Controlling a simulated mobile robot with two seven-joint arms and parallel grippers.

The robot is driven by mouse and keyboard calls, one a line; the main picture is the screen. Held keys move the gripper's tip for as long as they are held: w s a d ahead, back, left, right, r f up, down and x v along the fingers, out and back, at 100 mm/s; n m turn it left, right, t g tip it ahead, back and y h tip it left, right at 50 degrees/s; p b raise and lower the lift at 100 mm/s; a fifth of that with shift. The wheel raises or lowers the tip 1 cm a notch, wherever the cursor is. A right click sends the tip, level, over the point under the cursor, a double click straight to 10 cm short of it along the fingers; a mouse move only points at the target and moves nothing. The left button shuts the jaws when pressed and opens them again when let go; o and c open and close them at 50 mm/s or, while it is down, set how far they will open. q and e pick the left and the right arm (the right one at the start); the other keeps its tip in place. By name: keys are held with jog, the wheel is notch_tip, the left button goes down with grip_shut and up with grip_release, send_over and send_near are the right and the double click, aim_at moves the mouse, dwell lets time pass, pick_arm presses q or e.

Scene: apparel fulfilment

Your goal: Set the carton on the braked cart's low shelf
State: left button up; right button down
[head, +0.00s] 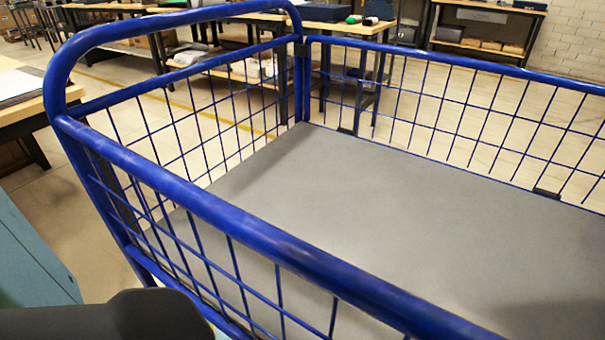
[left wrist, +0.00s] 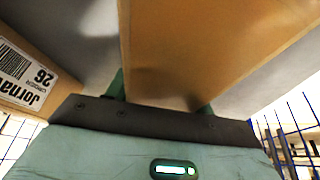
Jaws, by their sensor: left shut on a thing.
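The blue-railed cart (head: 215,218) fills much of the head view, with wire mesh sides around a bare grey shelf (head: 370,205). Its wheels and brakes are out of view. In the left wrist view, my left gripper (left wrist: 160,97) is shut on the brown carton (left wrist: 210,45), whose plain tan side runs up between the fingers. A brown face with a white barcode label (left wrist: 25,75) shows at the left; I cannot tell whether it is the same carton. The head view shows neither carton nor left gripper. My right gripper is in neither view.
Blue mesh (left wrist: 295,130) shows near the left gripper's right side. Workbenches (head: 240,75) stand behind the cart, and a wooden-topped table (head: 30,100) stands at the left. The visible part of the grey shelf is clear, enclosed by raised blue rails.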

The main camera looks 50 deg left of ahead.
pick_arm(q)
jog(key=o, duration=1.4)
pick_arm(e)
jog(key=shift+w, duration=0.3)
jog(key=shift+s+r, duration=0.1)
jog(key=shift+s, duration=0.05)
pick_arm(q)
jog(key=shift+s+r+p, duration=0.1)
jog(key=shift+r+p, duration=0.2)
jog(key=shift+r, duration=0.1)
jog(key=p+v, duration=0.2)
jog(key=v, duration=0.2)
jog(key=shift+a+r+p, duration=0.1)
jog(key=shift+r+p, duration=0.25)
jog(key=s+p, duration=0.1)
jog(key=s, duration=0.3)
jog(key=s+a+p, duration=0.1)
jog(key=s, duration=0.3)
jog(key=s+p, duration=0.1)
jog(key=s, duration=0.3)
jog(key=shift+a+f, duration=0.25)
jog(key=shift+a, duration=0.15)
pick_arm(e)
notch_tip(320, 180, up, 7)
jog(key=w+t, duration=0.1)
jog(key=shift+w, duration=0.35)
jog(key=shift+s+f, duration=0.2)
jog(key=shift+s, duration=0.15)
